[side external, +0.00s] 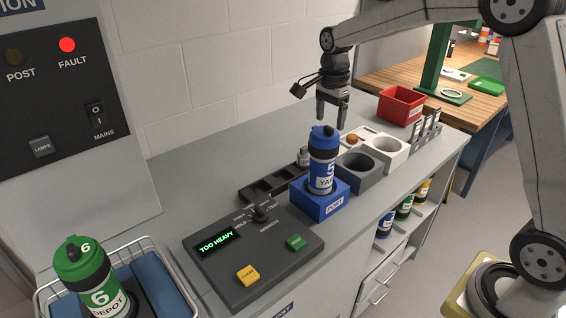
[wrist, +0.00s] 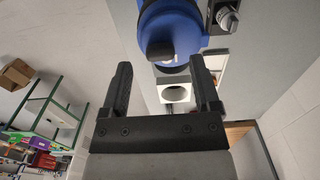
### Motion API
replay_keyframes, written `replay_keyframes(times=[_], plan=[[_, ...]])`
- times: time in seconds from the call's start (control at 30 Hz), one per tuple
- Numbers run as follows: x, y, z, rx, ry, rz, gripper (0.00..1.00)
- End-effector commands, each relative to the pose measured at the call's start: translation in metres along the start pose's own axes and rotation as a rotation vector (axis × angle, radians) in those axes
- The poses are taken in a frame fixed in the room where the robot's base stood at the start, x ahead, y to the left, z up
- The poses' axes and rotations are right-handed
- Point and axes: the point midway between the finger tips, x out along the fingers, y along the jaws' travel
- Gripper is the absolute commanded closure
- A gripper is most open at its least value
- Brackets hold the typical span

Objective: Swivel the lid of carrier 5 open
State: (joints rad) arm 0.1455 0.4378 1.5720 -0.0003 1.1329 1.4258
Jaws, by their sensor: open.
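Carrier 5 (side external: 322,172) is a blue canister with a dark band and a label reading "YA…". It stands upright in the blue block marked PORT (side external: 320,205). Its blue lid (side external: 323,133) sits on top and looks shut; in the wrist view the lid (wrist: 172,28) fills the top middle, with a dark rounded tab (wrist: 160,50) on its near edge. My gripper (side external: 333,112) is open and empty, pointing down just above and slightly behind the lid. In the wrist view, the fingers of my gripper (wrist: 161,68) stand apart, just short of the lid, with the tab between their lines.
A control panel (side external: 250,258) reads "TOO HEAVY". Grey (side external: 358,185) and white (side external: 383,165) round-holed blocks stand right of the port. A dark tray (side external: 268,187) lies left of it. Green carrier 6 (side external: 82,265) sits in a wire basket. A red bin (side external: 402,104) stands at the far end.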

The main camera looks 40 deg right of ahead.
Motion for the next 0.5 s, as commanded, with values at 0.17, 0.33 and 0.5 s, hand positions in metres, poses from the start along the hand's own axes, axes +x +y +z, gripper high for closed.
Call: replay_keyframes(times=[0.17, 0.33, 0.5], plan=[[0.016, 0.000, 0.000, 0.000, 0.000, 0.000, 0.21], [0.021, 0.000, 0.000, 0.000, 0.000, 0.000, 0.21], [0.021, 0.000, 0.000, 0.000, 0.000, -0.001, 0.21]])
